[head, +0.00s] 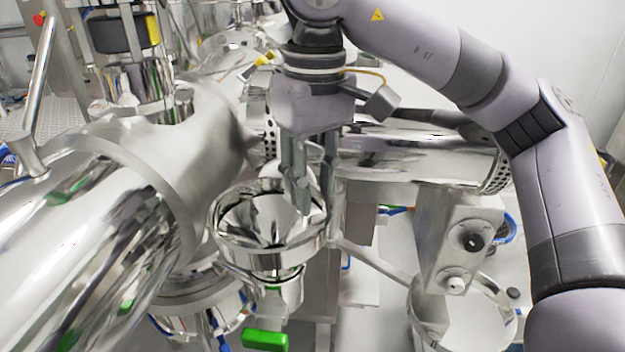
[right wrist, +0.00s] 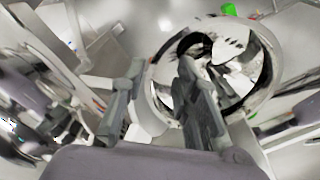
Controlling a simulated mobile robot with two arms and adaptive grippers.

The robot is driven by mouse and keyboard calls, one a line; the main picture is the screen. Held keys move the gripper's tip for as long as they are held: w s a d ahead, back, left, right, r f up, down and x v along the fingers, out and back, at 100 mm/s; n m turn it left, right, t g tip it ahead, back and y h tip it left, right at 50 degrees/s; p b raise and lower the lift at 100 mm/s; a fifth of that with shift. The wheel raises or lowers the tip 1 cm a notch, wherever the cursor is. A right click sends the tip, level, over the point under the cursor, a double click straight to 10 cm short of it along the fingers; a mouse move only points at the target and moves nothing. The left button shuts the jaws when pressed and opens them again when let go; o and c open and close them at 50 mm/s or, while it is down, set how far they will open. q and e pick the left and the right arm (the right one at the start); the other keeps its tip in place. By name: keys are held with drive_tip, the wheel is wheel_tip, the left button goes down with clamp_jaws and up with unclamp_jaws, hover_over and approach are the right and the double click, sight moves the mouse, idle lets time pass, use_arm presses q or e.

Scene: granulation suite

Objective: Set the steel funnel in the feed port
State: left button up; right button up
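The steel funnel (head: 268,220) is a wide, shiny cone with a deep rim, sitting upright over a short steel pipe (head: 283,291) with a green handle; this pipe looks like the feed port. The funnel's bowl hides where the two meet, so I cannot tell how deep it sits. My right gripper (head: 308,202) points down at the funnel's right rear rim. In the right wrist view, its fingers (right wrist: 162,66) stand apart with a gap, one overlapping the funnel (right wrist: 222,75) and the other outside its rim. My left gripper is not in view.
A large polished steel vessel (head: 95,255) fills the left side, close to the funnel. A horizontal steel cylinder (head: 420,160) lies behind my right gripper.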

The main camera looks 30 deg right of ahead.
wheel_tip(320, 180, up, 12)
idle(0.7)
drive_tip(key=shift+d, duration=0.1)
idle(0.4)
